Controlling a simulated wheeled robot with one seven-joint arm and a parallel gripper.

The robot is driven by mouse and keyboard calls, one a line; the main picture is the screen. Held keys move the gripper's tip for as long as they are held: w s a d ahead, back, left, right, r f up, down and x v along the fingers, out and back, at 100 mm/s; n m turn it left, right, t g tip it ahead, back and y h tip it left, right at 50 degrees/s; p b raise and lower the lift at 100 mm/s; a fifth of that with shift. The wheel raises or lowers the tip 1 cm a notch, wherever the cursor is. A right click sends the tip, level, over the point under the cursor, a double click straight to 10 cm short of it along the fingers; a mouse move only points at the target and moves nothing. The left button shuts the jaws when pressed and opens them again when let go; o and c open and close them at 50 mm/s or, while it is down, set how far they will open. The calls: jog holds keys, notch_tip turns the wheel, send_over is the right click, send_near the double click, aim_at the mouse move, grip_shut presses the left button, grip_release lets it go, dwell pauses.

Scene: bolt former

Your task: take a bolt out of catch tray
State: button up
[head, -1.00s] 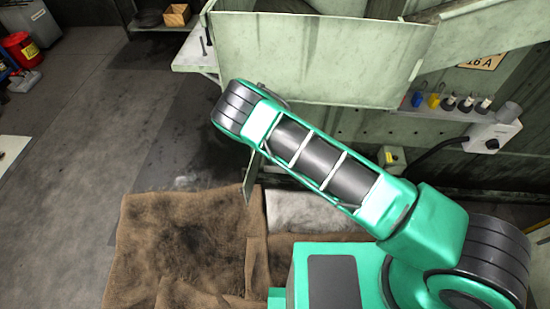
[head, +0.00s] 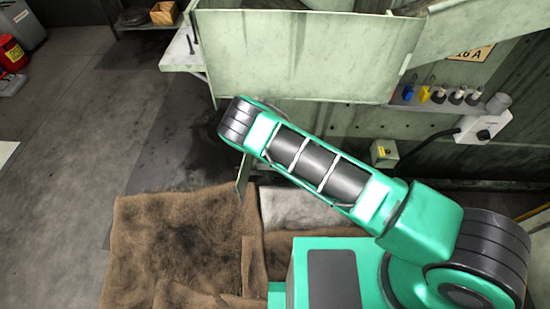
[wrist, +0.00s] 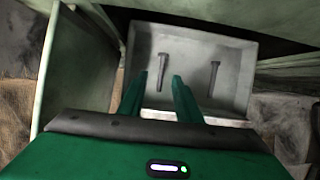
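The catch tray (wrist: 236,52) is a grey, shallow, walled tray in the wrist view, under a dark edge of the machine. Two grey bolts lie apart in it, a left bolt (wrist: 163,72) and a right bolt (wrist: 214,78). My gripper (wrist: 159,78) is open, with its two green fingers pointing toward the tray. The left bolt appears between the fingertips, and the right bolt is to the right of the right finger. I cannot tell how far the fingertips are above the tray floor. In the head view the gripper and tray are hidden.
A pale green panel (wrist: 75,70) stands close on the left in the wrist view. The machine's large sheet-metal housing (head: 310,55) is beyond my arm in the head view. A bolt (head: 191,44) stands on a side shelf (head: 178,60).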

jog(key=x, duration=0.5)
jog(key=shift+s+d+f, duration=0.1)
jog(key=shift+s, duration=0.2)
grip_shut()
jog(key=shift+s+d+f, duration=0.1)
jog(key=shift+s, duration=0.05)
